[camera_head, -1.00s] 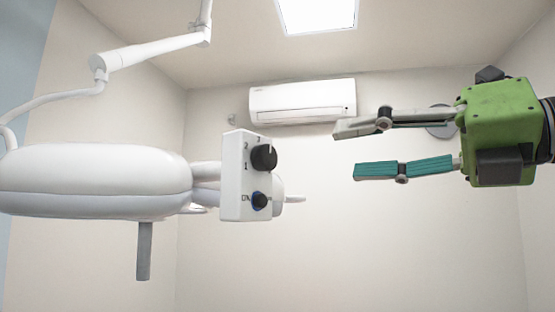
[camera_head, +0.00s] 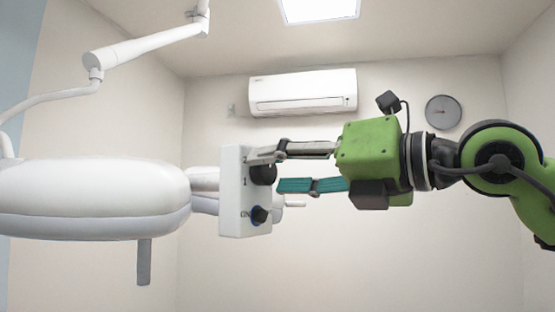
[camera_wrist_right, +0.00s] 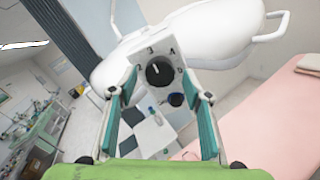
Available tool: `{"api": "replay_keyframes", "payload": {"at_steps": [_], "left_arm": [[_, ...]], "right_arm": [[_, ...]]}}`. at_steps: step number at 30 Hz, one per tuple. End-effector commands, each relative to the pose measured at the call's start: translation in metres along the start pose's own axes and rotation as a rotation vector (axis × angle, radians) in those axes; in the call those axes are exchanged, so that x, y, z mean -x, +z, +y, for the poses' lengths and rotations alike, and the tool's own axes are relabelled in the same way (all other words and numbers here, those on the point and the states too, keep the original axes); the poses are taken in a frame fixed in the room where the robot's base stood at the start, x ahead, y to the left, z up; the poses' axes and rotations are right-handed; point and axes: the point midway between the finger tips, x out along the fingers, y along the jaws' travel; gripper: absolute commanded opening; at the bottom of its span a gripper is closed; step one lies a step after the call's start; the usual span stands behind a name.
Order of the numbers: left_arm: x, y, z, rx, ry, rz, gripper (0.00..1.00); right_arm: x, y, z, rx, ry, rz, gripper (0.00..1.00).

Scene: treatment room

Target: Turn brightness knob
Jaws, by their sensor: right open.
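The white control box (camera_head: 232,205) is on the right end of the lamp head. Its upper black knob (camera_head: 264,175) has numbers beside it, and a smaller blue-ringed knob (camera_head: 260,215) sits below it near an "ON" mark. My right gripper (camera_head: 267,172) is open at the upper knob. In the head view its upper finger covers the top of that knob. In the right wrist view the upper knob (camera_wrist_right: 159,71) shows between the two spread fingertips, its white line pointing up and slightly left. I cannot tell whether either finger touches it. My left gripper is out of view.
The white lamp head (camera_head: 90,195) hangs at the left from a jointed arm (camera_head: 145,50), with a grey handle (camera_head: 144,262) below. An air conditioner (camera_head: 303,92) and a clock (camera_head: 443,112) are on the back wall. A pink treatment bed (camera_wrist_right: 270,115) shows in the wrist view.

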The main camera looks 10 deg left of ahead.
Motion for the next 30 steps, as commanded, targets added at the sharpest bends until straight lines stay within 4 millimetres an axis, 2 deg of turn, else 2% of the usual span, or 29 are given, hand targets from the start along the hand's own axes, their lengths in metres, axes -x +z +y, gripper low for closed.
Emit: {"api": "replay_keyframes", "payload": {"at_steps": [3, 11, 12, 16, 30], "left_arm": [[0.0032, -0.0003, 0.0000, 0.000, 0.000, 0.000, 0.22], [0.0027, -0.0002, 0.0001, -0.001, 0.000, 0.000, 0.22], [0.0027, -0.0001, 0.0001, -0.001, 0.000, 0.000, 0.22], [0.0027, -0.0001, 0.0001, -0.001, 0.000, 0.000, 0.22], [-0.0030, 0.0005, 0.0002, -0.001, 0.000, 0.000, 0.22]], "right_arm": [[-0.0062, 0.0004, 0.0000, -0.001, 0.000, 0.000, 0.45], [-0.0073, -0.0004, -0.0006, -0.001, 0.000, -0.001, 0.45], [-0.0073, -0.0004, -0.0005, -0.001, 0.000, 0.000, 0.40], [-0.0071, -0.0003, -0.0004, -0.001, 0.000, 0.000, 0.06], [-0.0072, -0.0016, -0.0010, 0.071, 0.000, 0.000, 0.07]]}}
